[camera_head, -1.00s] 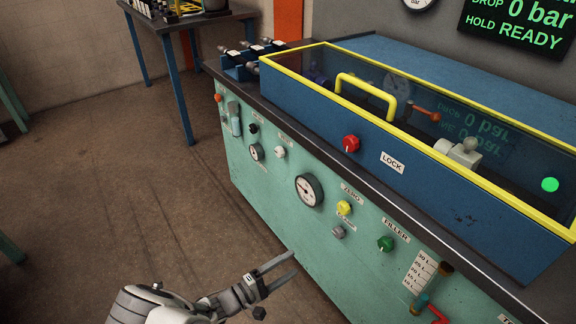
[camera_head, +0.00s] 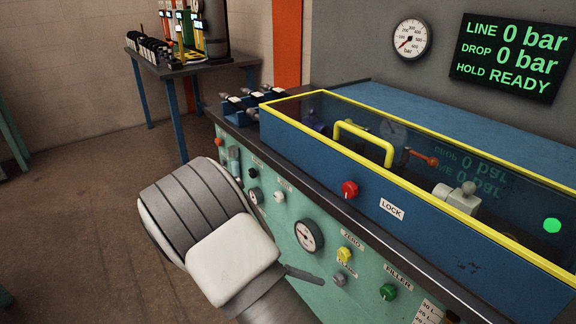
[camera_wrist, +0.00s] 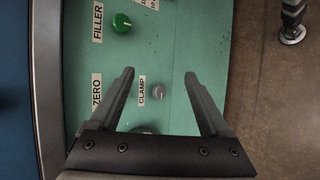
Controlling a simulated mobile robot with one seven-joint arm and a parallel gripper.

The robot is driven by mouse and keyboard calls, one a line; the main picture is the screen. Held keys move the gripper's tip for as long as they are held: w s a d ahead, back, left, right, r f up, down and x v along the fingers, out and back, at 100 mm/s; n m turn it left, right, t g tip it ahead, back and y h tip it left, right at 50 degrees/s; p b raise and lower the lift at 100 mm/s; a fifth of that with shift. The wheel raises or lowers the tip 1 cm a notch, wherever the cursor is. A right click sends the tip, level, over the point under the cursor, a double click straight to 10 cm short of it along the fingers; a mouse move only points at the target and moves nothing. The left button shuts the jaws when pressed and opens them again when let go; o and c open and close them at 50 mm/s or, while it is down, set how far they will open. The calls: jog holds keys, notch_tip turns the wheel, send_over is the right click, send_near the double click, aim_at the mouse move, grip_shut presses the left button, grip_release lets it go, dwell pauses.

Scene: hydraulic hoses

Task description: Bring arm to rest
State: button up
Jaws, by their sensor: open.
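My gripper (camera_wrist: 160,80) is open and empty in the wrist view, its two fingers apart in front of the green bench panel (camera_wrist: 172,40). The grey CLAMP knob (camera_wrist: 158,91) shows between the fingers, and the green FILLER knob (camera_wrist: 122,23) lies beyond them. In the head view my arm's pale, bent links cover the lower middle of the picture. They hide part of the panel's left side, and most of the gripper is hidden behind them.
The test bench has a blue box with a yellow-framed clear lid (camera_head: 352,126), shut, and a red LOCK knob (camera_head: 349,189). The wall display (camera_head: 510,57) reads 0 bar and READY. A side table (camera_head: 178,68) holds equipment at the back left.

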jog(key=s+d+r+m+t+y, duration=0.1)
jog(key=s+d+r+t+y, duration=0.25)
jog(key=r, duration=0.55)
jog(key=s+d+r+m+y, duration=0.2)
jog(key=s+d+r+y, duration=0.15)
jog(key=s+r, duration=0.45)
jog(key=s+d+r+m+t+y, duration=0.1)
jog(key=s+d+r+y, duration=0.25)
jog(key=r, duration=0.65)
notch_tip(320, 180, up, 17)
jog(key=p, duration=1.6)
jog(key=shift+s+a+f+y, duration=0.15)
jog(key=shift+s+a+y, duration=0.05)
jog(key=shift+y, duration=0.25)
jog(key=shift+c, duration=0.2)
jog(key=c, duration=0.5)
jog(key=shift+o, duration=0.2)
jog(key=shift+d, duration=0.15)
jog(key=shift+d, duration=0.1)
